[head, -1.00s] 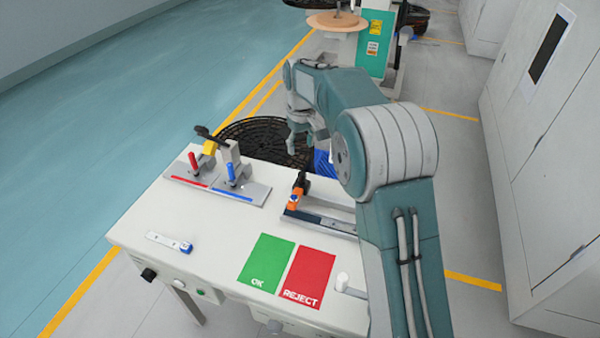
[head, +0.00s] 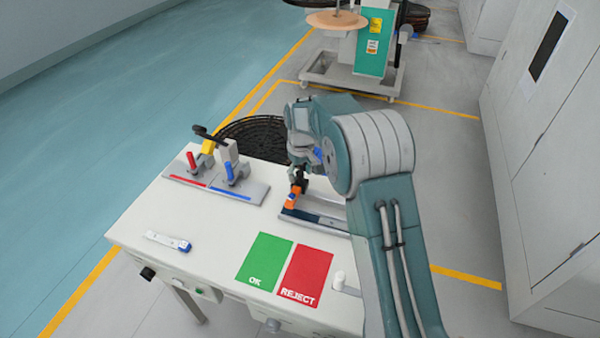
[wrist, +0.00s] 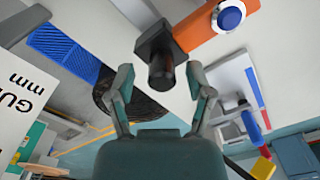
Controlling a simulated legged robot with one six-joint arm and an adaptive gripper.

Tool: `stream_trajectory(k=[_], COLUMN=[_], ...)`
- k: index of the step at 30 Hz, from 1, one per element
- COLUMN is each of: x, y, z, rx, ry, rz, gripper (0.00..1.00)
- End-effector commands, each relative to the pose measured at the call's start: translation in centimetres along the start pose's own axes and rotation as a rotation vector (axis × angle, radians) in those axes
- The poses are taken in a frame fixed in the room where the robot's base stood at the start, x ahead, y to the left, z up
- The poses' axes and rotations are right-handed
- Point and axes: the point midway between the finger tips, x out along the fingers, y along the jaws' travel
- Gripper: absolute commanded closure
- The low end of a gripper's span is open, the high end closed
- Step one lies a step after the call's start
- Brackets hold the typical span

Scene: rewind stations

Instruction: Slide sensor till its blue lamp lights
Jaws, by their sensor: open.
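The orange sensor (head: 293,197) sits on a grey rail (head: 318,218) at the right of the white table. In the wrist view the sensor (wrist: 210,32) has a black end part (wrist: 158,55) and a round blue lamp or button with a white ring on top; I cannot tell whether it is lit. My gripper (head: 300,172) is just behind the sensor in the head view. In the wrist view my gripper (wrist: 163,88) is open, its two fingers on either side of the black end. I cannot tell whether they touch it.
A clamp plate (head: 215,190) with red and blue handles stands at the back left. A green OK mat (head: 265,258) and a red REJECT mat (head: 306,272) lie at the front. A small white tool with a blue end (head: 168,242) lies at the left.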

Motion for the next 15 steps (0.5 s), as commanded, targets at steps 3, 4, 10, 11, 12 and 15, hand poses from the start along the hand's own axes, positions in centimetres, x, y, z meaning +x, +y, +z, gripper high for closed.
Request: stream_trajectory(k=[3,4,10,11,12,15], x=[0.0,0.0,0.02,0.03,0.04,0.04], y=[-0.09,-0.1,-0.1,-0.1,-0.1,0.18], z=[-0.05,-0.06,-0.07,-0.07,-0.07,0.25], rx=[0.0,0.0,0.0,0.0,0.0,0.0], ry=[-0.001,-0.001,-0.001,-0.001,-0.001,-0.001], rz=[0.001,0.001,0.0,0.0,0.0,0.0], gripper=[0.42,0.55,1.0,1.0,1.0,1.0])
